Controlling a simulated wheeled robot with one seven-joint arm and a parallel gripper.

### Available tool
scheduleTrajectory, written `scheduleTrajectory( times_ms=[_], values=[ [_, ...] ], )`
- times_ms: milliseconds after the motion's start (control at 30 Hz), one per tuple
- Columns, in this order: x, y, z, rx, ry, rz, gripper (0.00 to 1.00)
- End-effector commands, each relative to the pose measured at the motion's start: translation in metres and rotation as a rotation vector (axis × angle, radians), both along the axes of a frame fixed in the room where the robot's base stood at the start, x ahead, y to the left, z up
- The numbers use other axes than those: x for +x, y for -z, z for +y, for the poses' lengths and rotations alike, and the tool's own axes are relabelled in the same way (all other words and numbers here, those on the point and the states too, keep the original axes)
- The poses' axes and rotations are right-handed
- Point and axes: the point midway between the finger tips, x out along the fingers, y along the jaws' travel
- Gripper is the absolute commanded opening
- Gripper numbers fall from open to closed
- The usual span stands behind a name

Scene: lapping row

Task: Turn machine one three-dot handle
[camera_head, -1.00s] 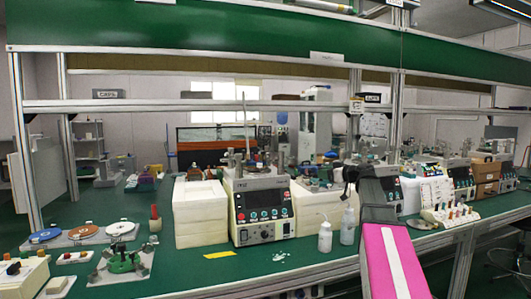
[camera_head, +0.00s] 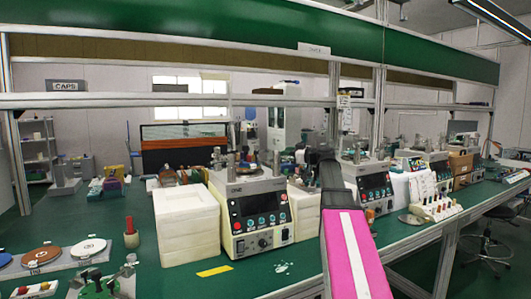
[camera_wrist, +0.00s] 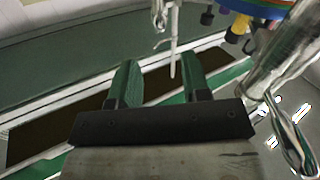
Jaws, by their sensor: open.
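Machine one (camera_head: 255,213) is a cream box with a dark front panel that carries a small screen label, red and green buttons and a knob (camera_head: 265,242). It stands on the green bench in the head view, with metal parts on its top. No three-dot mark can be made out on any handle. My arm with a pink cover crosses the bench just right of this machine. In the wrist view my gripper (camera_wrist: 158,78) is open, with two green fingers apart and nothing held. A thin pale rod (camera_wrist: 173,58) shows beyond the fingers; a silvery tube and coloured parts are at the upper right.
A stack of white blocks (camera_head: 186,225) stands close to the left of machine one. A second machine (camera_head: 374,187) and a white rack of coloured handles (camera_head: 437,207) stand to the right. Discs and a green fixture (camera_head: 98,286) lie at the front left. A shelf rail spans above the bench.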

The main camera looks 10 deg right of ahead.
Motion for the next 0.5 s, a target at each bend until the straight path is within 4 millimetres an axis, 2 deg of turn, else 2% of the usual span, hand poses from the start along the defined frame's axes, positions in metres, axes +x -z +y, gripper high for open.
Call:
scheduleTrajectory(
  times_ms=[300, 500],
  values=[
    [0.038, -0.001, 0.041, 0.0, -0.002, 0.001, 0.43],
    [0.057, -0.001, 0.062, 0.0, -0.001, 0.0, 0.43]
  ],
)
